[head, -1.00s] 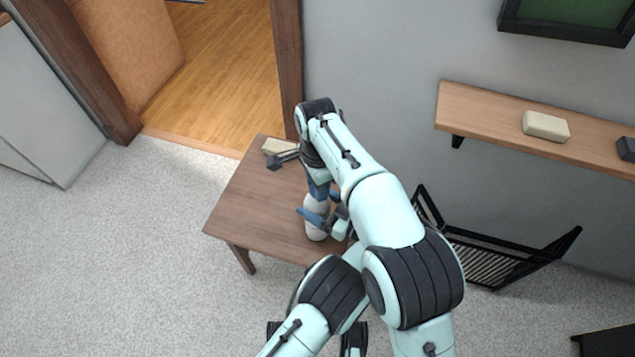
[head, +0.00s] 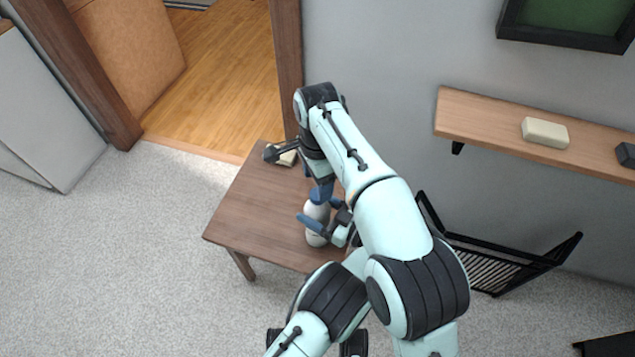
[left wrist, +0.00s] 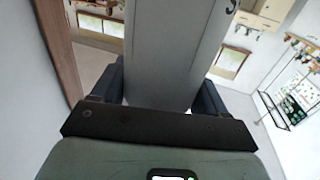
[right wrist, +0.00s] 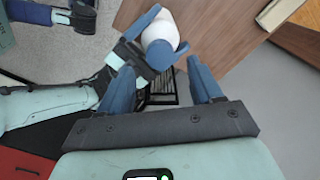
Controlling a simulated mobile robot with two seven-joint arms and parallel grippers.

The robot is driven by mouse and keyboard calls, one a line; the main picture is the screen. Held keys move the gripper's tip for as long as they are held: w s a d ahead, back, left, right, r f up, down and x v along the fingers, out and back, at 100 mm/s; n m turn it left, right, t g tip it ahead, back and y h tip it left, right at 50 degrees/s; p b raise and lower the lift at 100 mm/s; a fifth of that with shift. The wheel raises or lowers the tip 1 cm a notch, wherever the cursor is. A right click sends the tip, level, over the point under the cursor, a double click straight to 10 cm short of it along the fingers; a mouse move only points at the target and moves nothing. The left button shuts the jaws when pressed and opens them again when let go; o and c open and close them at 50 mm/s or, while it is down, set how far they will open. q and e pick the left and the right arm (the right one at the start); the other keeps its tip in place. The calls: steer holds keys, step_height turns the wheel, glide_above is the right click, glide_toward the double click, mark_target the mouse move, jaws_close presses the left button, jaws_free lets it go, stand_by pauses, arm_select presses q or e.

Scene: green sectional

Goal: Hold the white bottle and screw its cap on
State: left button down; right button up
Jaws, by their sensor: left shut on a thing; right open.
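The white bottle (head: 315,238) is upright at the front right part of the wooden table (head: 255,215). My left gripper (head: 323,229) is shut around its body; in the left wrist view the bottle (left wrist: 170,50) fills the space between the blue fingers. A round blue piece, apparently the cap (right wrist: 160,55), shows at the bottle's top end in the right wrist view. My right gripper (right wrist: 163,80) is open above the bottle, with the blue piece between its fingers in that view. Whether its fingers touch the cap, and how the cap sits on the neck, I cannot tell.
A small beige block (head: 287,157) lies at the table's far corner. A wall shelf (head: 485,118) holds a cream block (head: 545,132). A black slatted rack (head: 490,262) stands right of the table.

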mark_target(317, 194)
steer(key=shift+c, duration=0.4)
steer(key=n, duration=0.2)
steer(key=r+n, duration=0.1)
steer(key=n, duration=0.4)
steer(key=r+n, duration=0.1)
steer(key=n, duration=0.1)
steer(key=shift+n, duration=0.4)
steer(key=n, duration=0.3)
steer(key=shift+r+n, duration=0.3)
steer(key=shift+n, duration=0.1)
steer(key=n, duration=0.4)
steer(key=shift+r, duration=0.4)
steer(key=shift+f, duration=4)
steer(key=shift+c, duration=0.2)
